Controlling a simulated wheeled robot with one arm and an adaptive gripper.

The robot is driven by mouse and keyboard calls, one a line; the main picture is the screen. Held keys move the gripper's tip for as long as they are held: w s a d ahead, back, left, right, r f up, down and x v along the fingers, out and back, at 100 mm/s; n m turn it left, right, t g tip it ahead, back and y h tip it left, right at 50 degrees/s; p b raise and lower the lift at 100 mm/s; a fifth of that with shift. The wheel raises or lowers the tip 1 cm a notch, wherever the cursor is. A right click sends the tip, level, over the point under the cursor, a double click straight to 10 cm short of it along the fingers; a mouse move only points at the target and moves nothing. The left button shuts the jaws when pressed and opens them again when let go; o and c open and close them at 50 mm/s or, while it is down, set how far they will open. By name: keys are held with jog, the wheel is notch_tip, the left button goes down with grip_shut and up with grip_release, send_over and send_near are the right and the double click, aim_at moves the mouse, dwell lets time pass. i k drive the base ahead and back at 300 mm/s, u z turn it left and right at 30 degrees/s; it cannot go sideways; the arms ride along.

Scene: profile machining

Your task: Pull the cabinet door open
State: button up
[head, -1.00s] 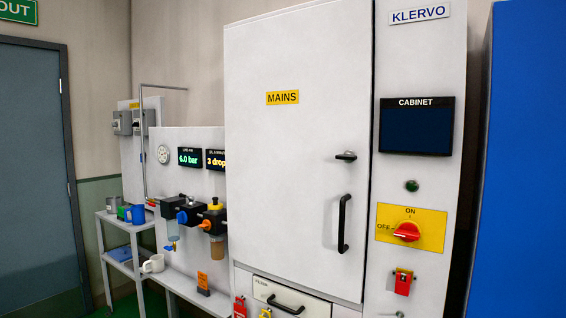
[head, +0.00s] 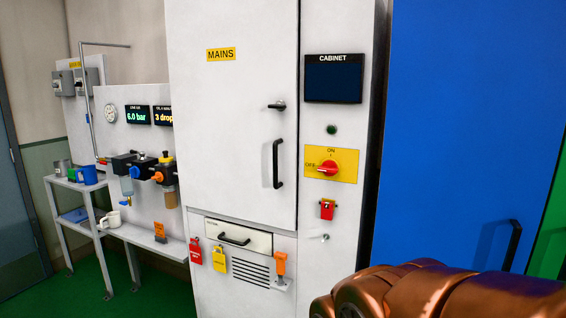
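The white cabinet door (head: 235,120) with a yellow MAINS label fills the middle of the head view and looks shut. A black vertical bar handle (head: 278,164) is on its right side. A small dark latch handle (head: 277,106) sits above the bar and lies about level. Part of my copper-coloured arm (head: 440,292) shows at the lower right, in front of the blue panel and apart from the door. My gripper is out of the picture.
Right of the door are a dark CABINET screen (head: 333,79) and a red rotary switch (head: 328,168). A filter drawer (head: 237,236) is below. A tall blue door (head: 470,130) stands at right. A grey bench (head: 100,224) is at left; green floor is clear.

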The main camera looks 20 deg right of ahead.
aim_at(229, 61)
jog(key=z, duration=0.35)
jog(key=i, duration=0.6)
jog(key=u, duration=1.55)
